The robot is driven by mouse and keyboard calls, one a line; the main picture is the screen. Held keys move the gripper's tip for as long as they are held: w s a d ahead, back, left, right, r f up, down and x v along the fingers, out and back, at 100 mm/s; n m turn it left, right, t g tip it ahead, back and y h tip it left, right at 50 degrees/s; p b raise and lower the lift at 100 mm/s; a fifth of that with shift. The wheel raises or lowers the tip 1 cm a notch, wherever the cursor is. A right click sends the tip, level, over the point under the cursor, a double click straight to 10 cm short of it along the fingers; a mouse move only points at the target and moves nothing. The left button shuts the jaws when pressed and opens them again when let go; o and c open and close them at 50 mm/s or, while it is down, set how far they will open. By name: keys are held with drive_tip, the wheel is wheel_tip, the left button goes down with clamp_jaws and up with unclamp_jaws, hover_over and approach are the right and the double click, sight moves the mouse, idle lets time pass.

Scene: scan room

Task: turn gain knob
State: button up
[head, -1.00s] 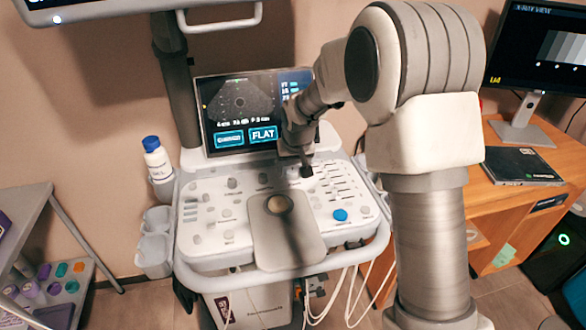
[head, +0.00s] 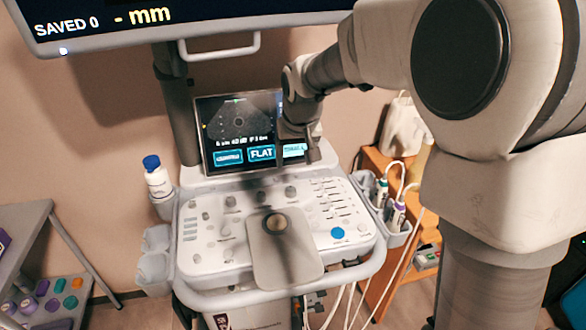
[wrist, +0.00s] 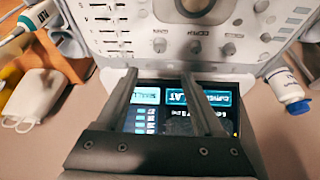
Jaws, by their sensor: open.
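The ultrasound console's white control panel (head: 210,255) carries several grey knobs, among them one at the upper left (head: 230,201) and one at the upper right (head: 291,192). The knob row also shows in the wrist view (wrist: 195,47), upside down. The labels are too blurred for me to tell which is the gain knob. My gripper (head: 298,150) is open and empty in front of the right part of the console's touchscreen (head: 235,125). In the wrist view my gripper (wrist: 158,76) has its fingers apart, with the touchscreen behind them and the knobs beyond the tips.
A large screen (head: 190,25) hangs above. A blue-capped bottle (head: 158,178) stands at the console's left. Probes (head: 397,212) sit in holders at its right. A grey cart (head: 25,225) is at far left. My arm blocks the right side.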

drive_tip(key=shift+v, duration=1.55)
drive_tip(key=s+d+r+p, duration=0.4)
drive_tip(key=s+d+r, duration=0.2)
drive_tip(key=s+r, duration=0.45)
drive_tip(key=s+d+p, duration=0.2)
drive_tip(key=s, duration=0.6)
drive_tip(key=s+d+m+t+p, duration=0.1)
drive_tip(key=s+d, duration=0.2)
drive_tip(key=s, duration=0.5)
drive_tip(key=shift+s+r+m+h+p, duration=0.2)
drive_tip(key=shift+m+h+p, duration=0.1)
drive_tip(key=shift+p, duration=0.05)
